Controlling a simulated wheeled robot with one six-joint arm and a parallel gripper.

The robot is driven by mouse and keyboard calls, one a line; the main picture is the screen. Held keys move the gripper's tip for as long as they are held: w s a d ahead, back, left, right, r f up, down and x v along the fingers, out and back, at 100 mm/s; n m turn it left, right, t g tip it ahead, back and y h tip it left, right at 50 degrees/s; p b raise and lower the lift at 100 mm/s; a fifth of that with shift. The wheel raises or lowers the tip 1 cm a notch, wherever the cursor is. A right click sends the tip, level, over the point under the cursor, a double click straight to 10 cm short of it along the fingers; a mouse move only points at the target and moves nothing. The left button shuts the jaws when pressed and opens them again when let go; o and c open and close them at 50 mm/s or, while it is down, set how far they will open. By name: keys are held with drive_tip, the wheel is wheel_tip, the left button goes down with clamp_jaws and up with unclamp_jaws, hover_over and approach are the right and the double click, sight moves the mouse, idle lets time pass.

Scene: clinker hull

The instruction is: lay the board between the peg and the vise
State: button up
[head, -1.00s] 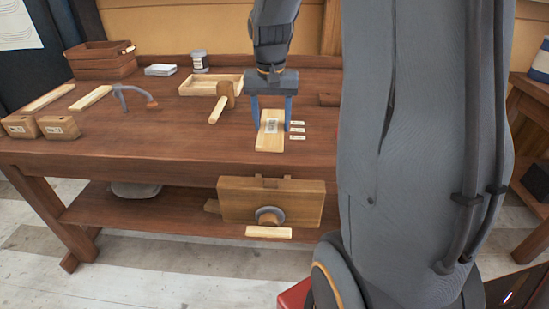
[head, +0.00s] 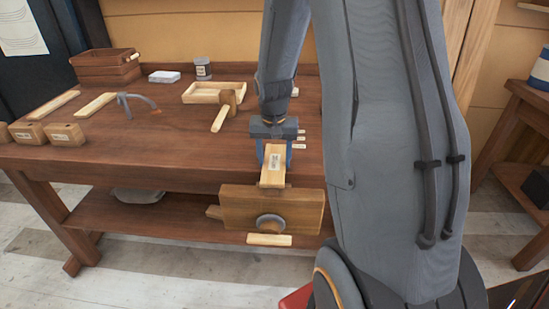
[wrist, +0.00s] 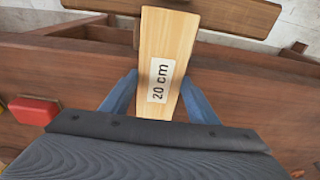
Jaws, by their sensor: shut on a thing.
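A pale wooden board (head: 272,176) with a white label is between the blue fingers of my gripper (head: 275,158), near the bench's front edge. In the wrist view my gripper (wrist: 158,95) is shut on the board (wrist: 170,40), whose label reads "20 cm". The board's far end reaches out over the vise's side of the edge. The wooden vise (head: 238,207) with a round grey screw is on the bench's front, just below the board in the head view. It also shows at the top of the wrist view (wrist: 235,15). I cannot make out the peg; my arm hides part of the bench.
On the workbench (head: 170,150) are a mallet (head: 222,115), a shallow tray (head: 205,97), a clamp (head: 138,102), two labelled blocks (head: 65,134), a jar (head: 203,68) and several small white labels. A red thing (wrist: 35,110) lies left in the wrist view.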

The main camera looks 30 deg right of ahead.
sight(274, 166)
drive_tip(key=shift+f, duration=0.15)
drive_tip(key=o, duration=1.1)
wheel_tip(274, 166, up, 12)
drive_tip(key=s+a+b, duration=0.1)
drive_tip(key=b, duration=0.2)
drive_tip(key=s+a+f+n+y, duration=0.1)
drive_tip(key=s+a+f+n, duration=0.5)
drive_tip(key=s+a, duration=0.8)
wheel_tip(274, 166, down, 3)
drive_tip(key=shift+r+n, duration=0.1)
drive_tip(key=shift+n, duration=0.3)
drive_tip(key=shift+s, duration=0.1)
